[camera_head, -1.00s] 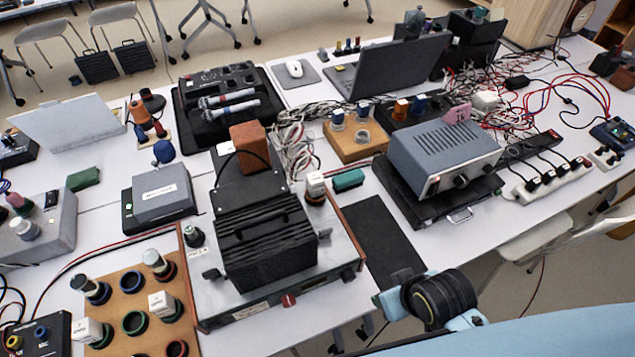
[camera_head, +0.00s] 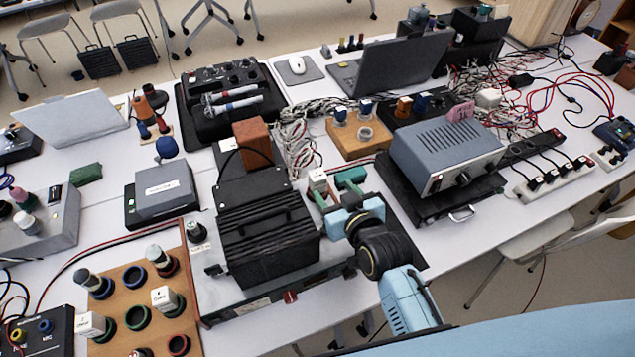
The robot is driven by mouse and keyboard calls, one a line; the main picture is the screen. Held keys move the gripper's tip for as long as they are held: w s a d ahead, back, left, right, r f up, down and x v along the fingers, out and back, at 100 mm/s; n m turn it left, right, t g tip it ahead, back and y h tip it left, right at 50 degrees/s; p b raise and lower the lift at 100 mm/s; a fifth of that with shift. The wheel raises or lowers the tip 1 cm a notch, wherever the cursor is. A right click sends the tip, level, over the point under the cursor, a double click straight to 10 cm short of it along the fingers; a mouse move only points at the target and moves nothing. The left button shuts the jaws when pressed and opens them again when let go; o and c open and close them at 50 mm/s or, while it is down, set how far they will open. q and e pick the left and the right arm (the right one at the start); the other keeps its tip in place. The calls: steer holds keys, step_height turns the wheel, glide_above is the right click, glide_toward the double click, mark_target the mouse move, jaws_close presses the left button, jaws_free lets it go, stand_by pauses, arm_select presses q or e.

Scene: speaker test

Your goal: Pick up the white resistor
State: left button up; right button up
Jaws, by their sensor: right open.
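Several small white labelled blocks could be the white resistor; their labels are too small to read. One white block (camera_head: 317,179) stands upright at the back right corner of the black-finned instrument (camera_head: 268,240). Another white block (camera_head: 165,298) and a third one (camera_head: 90,324) stand on the brown board with ring holders (camera_head: 133,277) at the lower left. My right gripper (camera_head: 336,190) is open, just right of and in front of the first white block. Its fingers partly cover the block's base, and I cannot tell whether they touch it. My left gripper is not in view.
A green block (camera_head: 350,175) lies just behind my right gripper. A blue-grey power unit (camera_head: 445,158) stands to the right and a wooden block with knobs (camera_head: 358,140) behind. Loose cables (camera_head: 296,150) lie behind the instrument. A black mat (camera_head: 405,235) lies under my right arm.

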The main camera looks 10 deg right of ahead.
mark_target(321, 181)
steer(key=x, duration=0.3)
steer(key=shift+w+a+f, duration=0.1)
steer(key=shift+w, duration=0.1)
steer(key=shift+a+b+x, duration=0.2)
steer(key=shift+b+x, duration=0.1)
steer(key=shift+x, duration=1.05)
steer(key=shift+a+b+x, duration=0.15)
steer(key=shift+b+x, duration=0.1)
steer(key=shift+x, duration=1.1)
steer(key=shift+s, duration=0.15)
steer(key=c, duration=1.1)
